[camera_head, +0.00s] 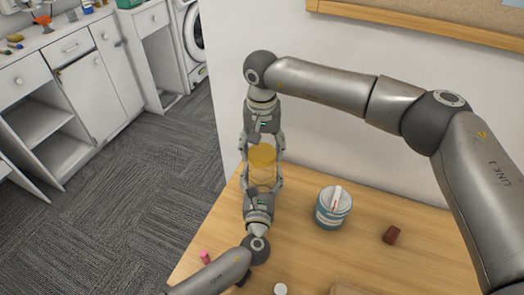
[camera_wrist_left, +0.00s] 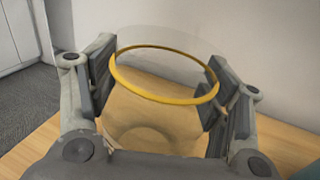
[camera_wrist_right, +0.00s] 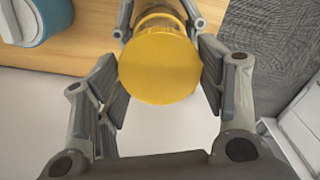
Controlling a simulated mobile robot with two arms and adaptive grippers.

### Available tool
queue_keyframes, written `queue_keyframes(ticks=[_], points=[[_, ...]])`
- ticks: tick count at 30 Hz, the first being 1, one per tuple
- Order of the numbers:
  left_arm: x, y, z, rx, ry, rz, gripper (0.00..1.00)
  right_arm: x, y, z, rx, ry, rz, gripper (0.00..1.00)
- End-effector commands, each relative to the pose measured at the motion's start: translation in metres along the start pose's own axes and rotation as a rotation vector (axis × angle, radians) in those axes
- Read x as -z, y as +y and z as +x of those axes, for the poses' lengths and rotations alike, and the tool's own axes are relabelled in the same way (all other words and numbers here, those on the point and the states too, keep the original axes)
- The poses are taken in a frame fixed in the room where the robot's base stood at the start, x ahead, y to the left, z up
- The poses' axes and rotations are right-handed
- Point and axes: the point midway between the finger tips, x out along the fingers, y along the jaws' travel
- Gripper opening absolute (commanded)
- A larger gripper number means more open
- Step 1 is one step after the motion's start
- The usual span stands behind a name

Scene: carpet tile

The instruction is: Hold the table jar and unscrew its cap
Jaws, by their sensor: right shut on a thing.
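The jar (camera_head: 262,177) is clear with a tan lower part and a yellow cap (camera_head: 262,155) on top. It is near the table's left edge, between my two grippers. My left gripper (camera_head: 262,183), coming from below, has its fingers against both sides of the jar; the left wrist view shows the jar (camera_wrist_left: 150,120) between its pads, with a yellow ring. My right gripper (camera_head: 262,143), coming from above, is shut on the cap; the right wrist view shows the cap's round yellow top (camera_wrist_right: 160,72) between its fingers. Whether the jar's base touches the table is unclear.
A white and teal canister (camera_head: 331,216) stands right of the jar on the wooden table (camera_head: 350,262). A dark red block (camera_head: 391,235), a pink item (camera_head: 205,257) and a white round item (camera_head: 280,289) lie around. The wall (camera_head: 330,80) is behind; carpet lies left.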

Motion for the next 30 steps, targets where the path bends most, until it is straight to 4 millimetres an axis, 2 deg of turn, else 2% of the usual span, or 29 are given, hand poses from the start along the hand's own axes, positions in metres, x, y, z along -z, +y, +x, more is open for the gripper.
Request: queue_keyframes(ticks=[1, 5, 15, 19, 23, 30], points=[[0.001, 0.000, 0.000, 0.000, 0.001, 0.001, 0.79, 0.000, 0.000, 0.000, 0.000, 0.000, 0.000, 0.36], [0.001, 0.000, 0.000, 0.000, 0.001, 0.001, 0.96, 0.000, 0.000, 0.000, 0.000, 0.000, 0.001, 0.36], [0.000, 0.000, 0.000, 0.000, 0.000, 0.000, 0.97, 0.000, 0.000, 0.001, 0.000, 0.000, 0.001, 0.36], [0.001, 0.000, -0.006, 0.001, 0.002, 0.000, 0.97, 0.000, 0.000, 0.001, 0.000, 0.000, 0.001, 0.36], [0.002, 0.000, -0.025, 0.001, 0.003, 0.000, 0.97, 0.000, 0.000, 0.001, 0.000, 0.000, 0.000, 0.36], [0.002, 0.000, -0.077, 0.001, 0.004, -0.001, 0.97, 0.000, 0.000, 0.000, 0.000, 0.000, 0.000, 0.36]])
